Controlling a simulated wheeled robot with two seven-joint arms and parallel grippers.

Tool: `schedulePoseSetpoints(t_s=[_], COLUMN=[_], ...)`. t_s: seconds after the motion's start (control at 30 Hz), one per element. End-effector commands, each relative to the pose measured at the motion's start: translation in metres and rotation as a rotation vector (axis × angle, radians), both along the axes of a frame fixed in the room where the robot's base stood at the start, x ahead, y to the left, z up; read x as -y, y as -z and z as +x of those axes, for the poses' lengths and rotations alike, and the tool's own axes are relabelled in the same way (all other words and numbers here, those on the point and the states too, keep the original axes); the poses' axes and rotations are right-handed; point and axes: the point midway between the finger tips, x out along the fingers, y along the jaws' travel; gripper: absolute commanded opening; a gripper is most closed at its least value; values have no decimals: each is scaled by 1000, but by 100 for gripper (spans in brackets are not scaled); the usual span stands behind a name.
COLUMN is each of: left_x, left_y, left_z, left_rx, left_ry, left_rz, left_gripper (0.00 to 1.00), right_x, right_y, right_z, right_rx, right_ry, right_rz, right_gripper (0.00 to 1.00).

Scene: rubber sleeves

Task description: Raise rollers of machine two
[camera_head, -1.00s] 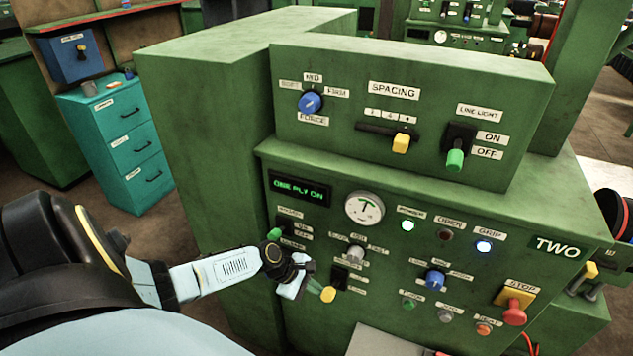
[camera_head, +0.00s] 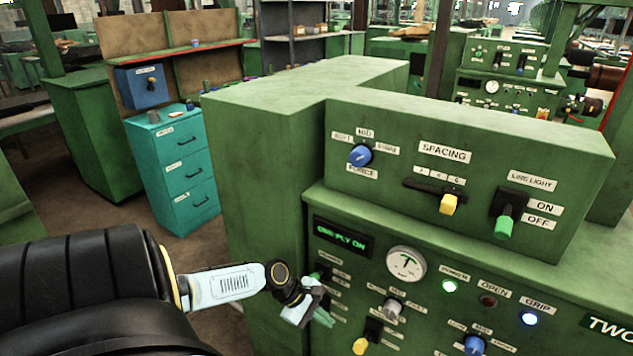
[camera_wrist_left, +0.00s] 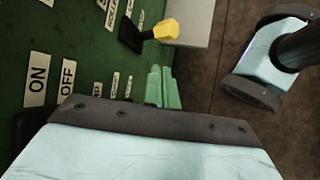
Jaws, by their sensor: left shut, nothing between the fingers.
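Machine two is the green machine whose TWO sign (camera_head: 606,326) shows at the lower right. A yellow-tipped lever (camera_head: 360,345) sits low on its front, also seen in the left wrist view (camera_wrist_left: 165,29). The lever points outward; its small labels are hard to read. My left gripper (camera_head: 325,318) is shut and empty, up and left of this lever in the head view. Its green fingers (camera_wrist_left: 163,88) are apart from the lever in the wrist view. My right gripper is out of view.
Above are a blue force knob (camera_head: 360,155), the yellow spacing lever (camera_head: 448,204) and a green light switch (camera_head: 504,228). A grey knob (camera_head: 393,308) is near the yellow-tipped lever. A teal drawer cabinet (camera_head: 178,170) stands at the left.

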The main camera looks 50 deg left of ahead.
Motion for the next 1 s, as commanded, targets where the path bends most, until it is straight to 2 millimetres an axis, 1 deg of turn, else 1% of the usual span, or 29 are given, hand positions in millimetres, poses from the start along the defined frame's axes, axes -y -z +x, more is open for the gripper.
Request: schedulePoseSetpoints(t_s=[0.03, 0.1, 0.3, 0.9, 0.97, 1.0], left_x=[-4, -9, -15, -16, -16, -17], left_y=[-7, -14, -24, -24, -22, -17], left_z=[-6, -10, -17, -17, -18, -19], left_rx=[-2, -2, -3, -3, -2, -3], left_ry=[3, 0, 0, -1, 1, 4], left_rz=[3, 2, 1, 2, 5, 15], left_gripper=[0, 0, 0, 0, 0, 0], right_x=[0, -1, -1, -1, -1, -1], right_y=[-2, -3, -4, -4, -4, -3], right_z=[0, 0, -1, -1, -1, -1], right_rx=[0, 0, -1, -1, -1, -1], right_ry=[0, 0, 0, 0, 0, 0], right_rz=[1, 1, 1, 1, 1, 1], right_gripper=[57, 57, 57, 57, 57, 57])
